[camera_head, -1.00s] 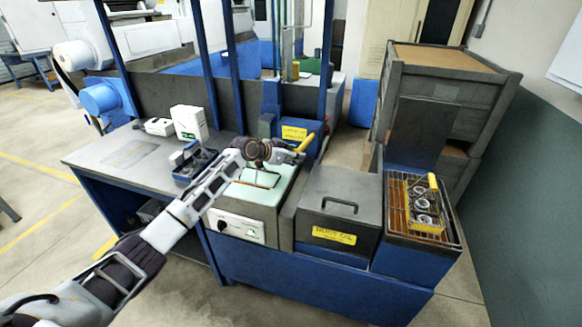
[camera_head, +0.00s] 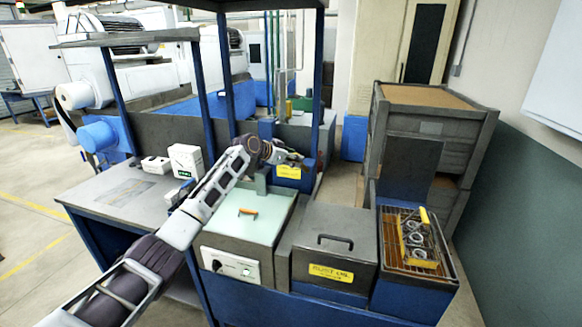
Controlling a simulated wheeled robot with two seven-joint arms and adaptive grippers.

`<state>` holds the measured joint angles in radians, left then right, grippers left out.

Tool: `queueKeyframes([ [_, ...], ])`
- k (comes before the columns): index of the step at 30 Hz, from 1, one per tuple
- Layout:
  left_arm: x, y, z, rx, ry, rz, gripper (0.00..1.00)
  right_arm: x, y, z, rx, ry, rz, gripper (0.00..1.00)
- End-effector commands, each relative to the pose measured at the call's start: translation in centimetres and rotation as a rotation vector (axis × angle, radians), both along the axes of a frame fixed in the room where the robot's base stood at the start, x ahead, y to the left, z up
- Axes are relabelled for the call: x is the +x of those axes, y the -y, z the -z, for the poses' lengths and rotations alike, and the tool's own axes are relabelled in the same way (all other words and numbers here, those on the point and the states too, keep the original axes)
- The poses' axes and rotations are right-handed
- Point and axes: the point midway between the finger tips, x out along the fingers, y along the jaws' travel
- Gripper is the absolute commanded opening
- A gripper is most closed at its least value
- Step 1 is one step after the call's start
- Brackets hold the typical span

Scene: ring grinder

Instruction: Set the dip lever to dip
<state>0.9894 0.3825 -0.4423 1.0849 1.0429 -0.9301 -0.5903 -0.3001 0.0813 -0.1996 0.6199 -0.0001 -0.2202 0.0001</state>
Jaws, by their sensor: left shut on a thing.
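My left gripper (camera_head: 296,159) reaches across the pale green tank (camera_head: 245,226) to the blue post behind it. It is shut on the dip lever, whose yellow handle is mostly hidden by the fingers, so its exact angle is hard to tell. A yellow label (camera_head: 288,172) sits on the blue housing just below the gripper. An orange handle (camera_head: 248,211) shows at the tank's pale surface. My right gripper is not in view.
A grey lidded box (camera_head: 336,245) with a yellow label stands right of the tank. Farther right, a wire basket with a yellow handle (camera_head: 424,216) holds several metal rings on a rack. White boxes (camera_head: 186,160) stand on the left bench. Blue uprights rise near my arm.

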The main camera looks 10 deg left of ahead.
Motion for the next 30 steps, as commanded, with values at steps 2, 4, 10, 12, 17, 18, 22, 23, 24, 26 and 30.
queueKeyframes([
  [2, 0.5, -0.2, -0.9, -0.001, 0.007, -0.004, 0.00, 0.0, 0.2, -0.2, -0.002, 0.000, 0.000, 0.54],
  [4, 0.7, -0.1, -1.2, 0.000, 0.008, -0.004, 0.00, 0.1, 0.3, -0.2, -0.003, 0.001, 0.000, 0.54],
  [10, 1.2, -0.2, -1.9, -0.003, 0.011, -0.005, 0.00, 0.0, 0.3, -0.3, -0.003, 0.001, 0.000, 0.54],
  [12, 1.2, -0.2, -2.0, -0.003, 0.012, -0.005, 0.00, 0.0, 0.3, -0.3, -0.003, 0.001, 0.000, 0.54],
  [17, 1.2, -0.3, -2.1, -0.003, 0.013, -0.006, 0.00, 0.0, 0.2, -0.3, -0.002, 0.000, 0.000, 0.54],
  [18, 1.2, -0.3, -2.1, -0.003, 0.013, -0.006, 0.00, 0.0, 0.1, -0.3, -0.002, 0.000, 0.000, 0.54],
  [22, 1.2, -0.3, -2.2, -0.003, 0.015, -0.005, 0.42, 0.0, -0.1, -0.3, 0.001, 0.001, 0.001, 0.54],
  [23, 1.2, -0.3, -2.2, -0.003, 0.015, -0.005, 0.46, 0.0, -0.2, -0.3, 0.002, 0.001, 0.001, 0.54],
  [24, 1.2, -0.3, -2.2, -0.003, 0.015, -0.005, 0.50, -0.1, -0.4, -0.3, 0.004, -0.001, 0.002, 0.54],
  [26, 1.2, -0.2, -2.2, -0.003, 0.015, -0.005, 0.50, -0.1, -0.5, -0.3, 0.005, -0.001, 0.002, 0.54],
  [30, 1.2, -0.2, -1.8, -0.002, 0.009, -0.005, 0.50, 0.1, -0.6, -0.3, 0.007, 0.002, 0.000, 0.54],
])
